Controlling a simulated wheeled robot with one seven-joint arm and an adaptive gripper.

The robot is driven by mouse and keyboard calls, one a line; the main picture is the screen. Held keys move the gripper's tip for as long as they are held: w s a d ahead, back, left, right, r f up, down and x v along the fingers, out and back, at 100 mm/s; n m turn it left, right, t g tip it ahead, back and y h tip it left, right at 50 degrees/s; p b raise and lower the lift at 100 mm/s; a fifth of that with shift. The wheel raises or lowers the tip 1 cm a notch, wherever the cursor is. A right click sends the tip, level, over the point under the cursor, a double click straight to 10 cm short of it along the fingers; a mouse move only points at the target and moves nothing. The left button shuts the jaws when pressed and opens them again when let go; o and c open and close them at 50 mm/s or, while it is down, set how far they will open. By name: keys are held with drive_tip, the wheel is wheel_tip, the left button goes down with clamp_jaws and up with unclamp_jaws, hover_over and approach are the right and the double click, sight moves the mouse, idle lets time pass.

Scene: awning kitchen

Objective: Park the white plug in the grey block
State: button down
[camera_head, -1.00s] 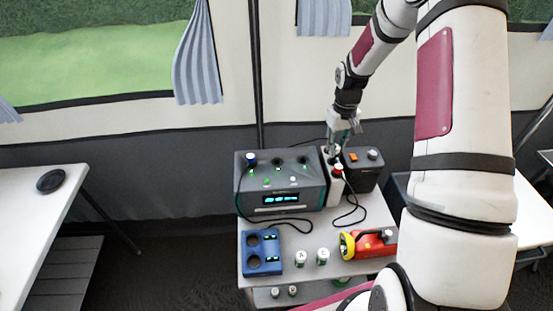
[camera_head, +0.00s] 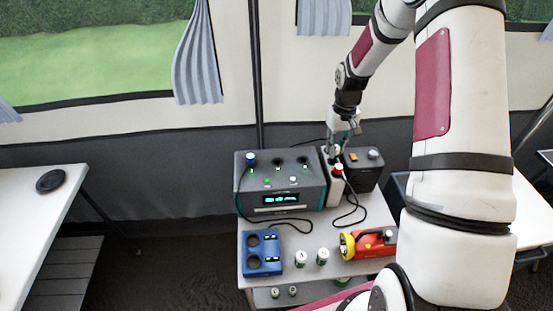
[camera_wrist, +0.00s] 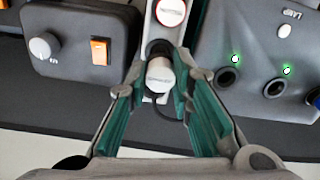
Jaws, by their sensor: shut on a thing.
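The grey block (camera_head: 335,187) is a narrow, pale upright block between two dark units. In the wrist view, the block (camera_wrist: 151,30) has a red-ringed white-topped plug (camera_wrist: 170,12) at its far end and a dark round opening near my fingers. My gripper (camera_wrist: 163,62), with teal finger pads, is shut on the white plug (camera_wrist: 160,75), whose cable runs below it. The plug is right at the dark opening; how deep it sits, if at all, I cannot tell. In the head view my gripper (camera_head: 337,147) is directly above the block's back end.
A charger unit (camera_head: 280,182) with lit ports stands left of the block, a dark box (camera_head: 362,170) with an orange switch right. In front are a blue holder (camera_head: 262,252), small white-topped cylinders and a red-yellow torch (camera_head: 368,243). Cables loop over the table.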

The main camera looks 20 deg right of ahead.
drive_tip(key=shift+f+b, duration=0.45)
drive_tip(key=shift+f, duration=1.05)
idle(1.2)
drive_tip(key=c, duration=1.3)
unclamp_jaws()
drive_tip(key=shift+c, duration=0.2)
drive_tip(key=shift+o, duration=0.6)
drive_tip(key=shift+o, duration=0.6)
drive_tip(key=shift+r+p, duration=0.9)
drive_tip(key=shift+r, duration=2.6)
